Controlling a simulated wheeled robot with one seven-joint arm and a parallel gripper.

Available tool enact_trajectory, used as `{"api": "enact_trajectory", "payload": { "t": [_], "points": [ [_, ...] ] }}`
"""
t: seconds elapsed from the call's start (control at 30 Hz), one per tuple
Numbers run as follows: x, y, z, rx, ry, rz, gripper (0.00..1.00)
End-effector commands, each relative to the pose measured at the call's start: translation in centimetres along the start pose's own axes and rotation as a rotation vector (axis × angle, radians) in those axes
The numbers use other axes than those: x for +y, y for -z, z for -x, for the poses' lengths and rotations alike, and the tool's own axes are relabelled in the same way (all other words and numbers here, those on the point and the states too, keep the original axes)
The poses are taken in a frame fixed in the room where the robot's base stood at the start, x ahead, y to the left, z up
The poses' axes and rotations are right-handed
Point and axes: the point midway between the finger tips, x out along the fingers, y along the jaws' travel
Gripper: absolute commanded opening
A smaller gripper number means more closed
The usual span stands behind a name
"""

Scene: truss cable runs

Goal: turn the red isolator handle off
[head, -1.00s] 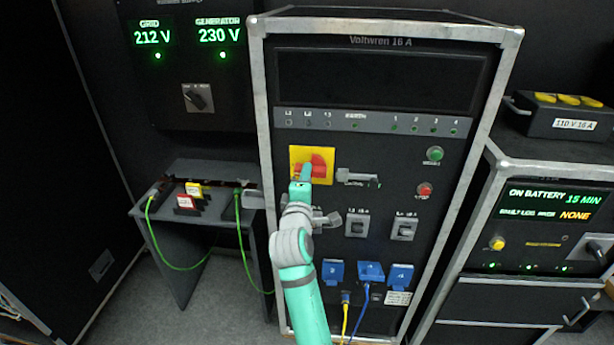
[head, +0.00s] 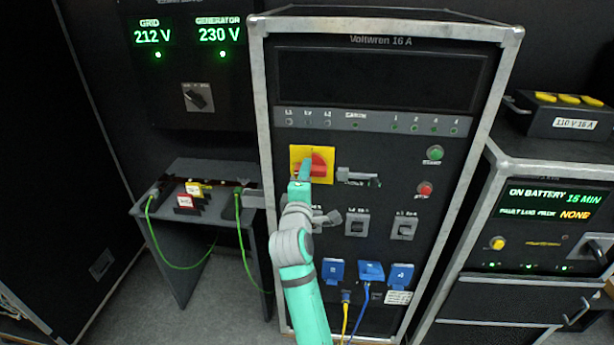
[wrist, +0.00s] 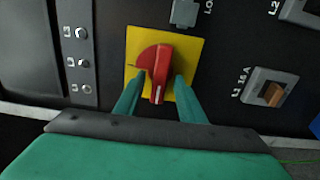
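The red isolator handle (head: 318,165) sits on a yellow square plate (head: 326,150) at the upper left of the Voltwren cabinet's front. In the wrist view the red handle (wrist: 160,80) stands upright in the picture, with a white mark near its lower end. My gripper (wrist: 160,80) has one teal finger on each side of the handle, with narrow gaps showing, so it looks open around it. In the head view my gripper (head: 305,170) covers the handle's left part. I cannot tell whether either finger touches it.
A grey lever (head: 357,174) sticks out just right of the plate. Green (head: 435,153) and red (head: 425,188) buttons are further right. Grey switches (head: 357,225) and blue sockets (head: 371,271) with cables are below. A small table (head: 181,230) with green cables stands left.

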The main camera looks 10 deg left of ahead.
Motion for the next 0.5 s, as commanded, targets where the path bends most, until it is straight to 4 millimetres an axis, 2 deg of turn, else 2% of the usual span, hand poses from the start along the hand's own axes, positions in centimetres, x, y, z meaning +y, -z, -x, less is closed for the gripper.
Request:
{"api": "enact_trajectory", "payload": {
  "t": [0.17, 0.5],
  "points": [
    [0.0, 0.0, 1.2, 0.000, 0.000, -0.001, 0.36],
    [-0.1, 0.0, 7.4, 0.001, 0.000, -0.002, 0.36]
  ]
}}
